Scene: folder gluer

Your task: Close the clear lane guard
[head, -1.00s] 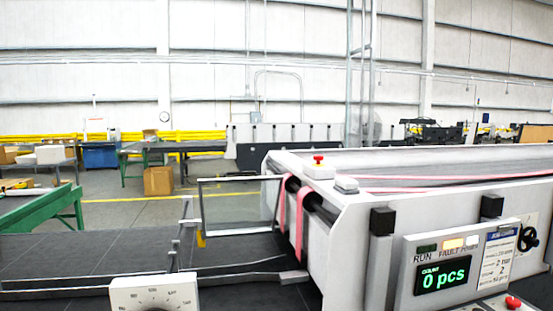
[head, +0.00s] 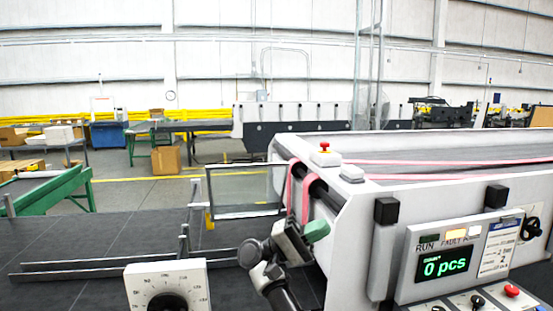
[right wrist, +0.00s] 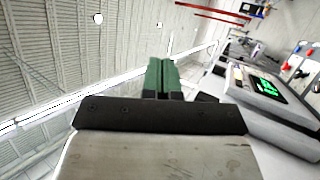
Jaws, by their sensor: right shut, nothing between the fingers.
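The clear lane guard (head: 245,190) is a see-through panel in a thin dark frame with a light lower edge. It stands raised over the dark feed bed, left of the pink belts, at the machine's infeed end. My right gripper (head: 317,231) has green fingertips and is near the machine's side wall, right of and below the guard, apart from it. In the right wrist view the green fingers (right wrist: 162,75) are together and empty. My left gripper is not in view.
A white dial box (head: 166,288) stands at the front left. The machine's white side wall holds a control panel (head: 445,265) reading 0 pcs. A red stop button (head: 325,147) sits on top. Metal rails (head: 110,268) cross the dark feed bed.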

